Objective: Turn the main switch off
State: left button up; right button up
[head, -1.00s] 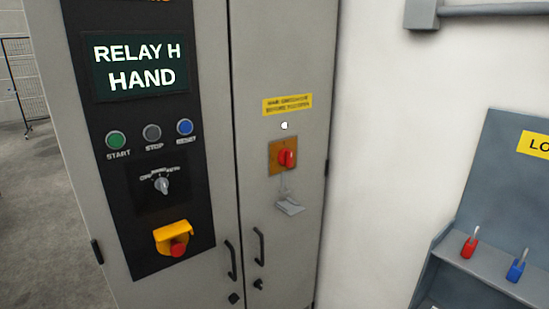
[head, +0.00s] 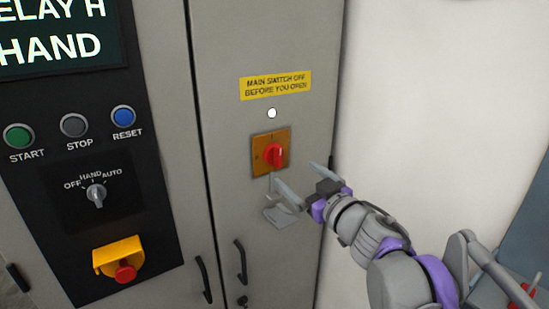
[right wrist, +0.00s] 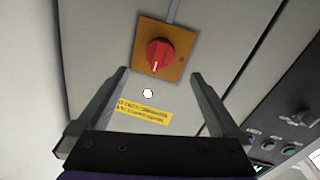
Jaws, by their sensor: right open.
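The main switch is a red rotary knob (head: 274,155) on an orange-yellow square plate (head: 257,152) on the grey cabinet door. In the head view its grip stands about upright. In the right wrist view the red knob (right wrist: 159,54) shows upside down, its white mark in line with the grip. My right gripper (head: 307,176) is open and empty, just below and right of the knob in the head view. In the right wrist view the knob lies beyond and between the open fingers (right wrist: 160,74), seemingly not touched. My left gripper is not in view.
A yellow label (head: 275,86) and a white round lamp (head: 271,113) sit above the switch. A grey hasp-like part (head: 282,214) hangs below it. At left, a black panel carries buttons, a selector (head: 96,195) and a red emergency stop (head: 125,271). Door handles stand lower.

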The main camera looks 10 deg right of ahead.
aim_at(279, 159)
jog(key=x, duration=1)
jog(key=shift+s+p, duration=0.1)
jog(key=shift+p, duration=0.25)
jog(key=c, duration=1.4)
jog(key=shift+o, duration=0.2)
